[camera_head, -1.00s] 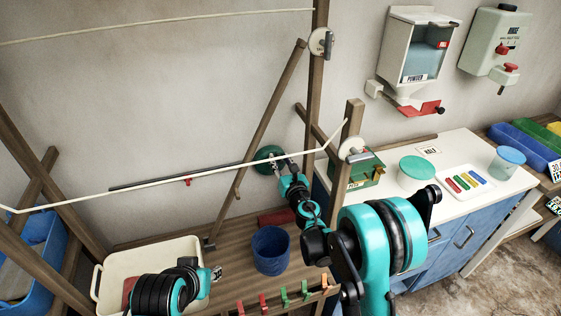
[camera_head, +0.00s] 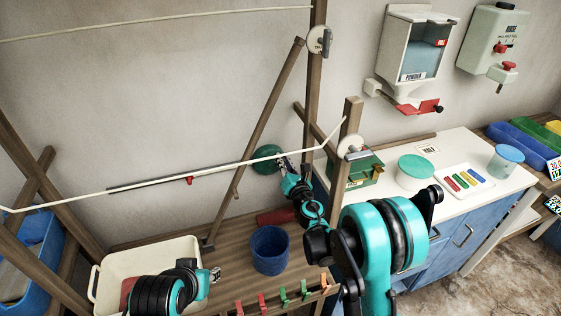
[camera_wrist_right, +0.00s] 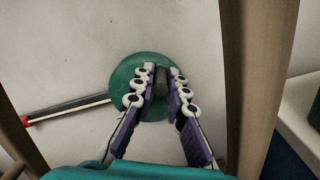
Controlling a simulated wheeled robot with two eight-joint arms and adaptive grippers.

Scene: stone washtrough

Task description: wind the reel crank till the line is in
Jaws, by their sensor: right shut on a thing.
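A green round reel (camera_head: 265,159) is on the wall behind the wooden frame; it also shows in the wrist view (camera_wrist_right: 127,88). My right gripper (camera_head: 281,161) is at its face. In the wrist view its purple-padded fingers (camera_wrist_right: 161,80) are shut on a dark grey crank knob (camera_wrist_right: 161,82). Most of the knob and any crank arm are hidden by the fingers. A dark bar with a red marker (camera_head: 190,181) runs left from the reel. A pale line (camera_head: 100,196) crosses in front of it. My left gripper (camera_head: 214,274) is beside the cream basin (camera_head: 200,246); its opening is too small to read.
Wooden posts (camera_head: 348,120) stand close to my right arm. A blue bucket (camera_head: 270,252) sits on the bench below it. Several coloured pegs (camera_head: 283,294) line the front rail. A white counter (camera_head: 455,205) with a green box (camera_head: 364,170) is at right.

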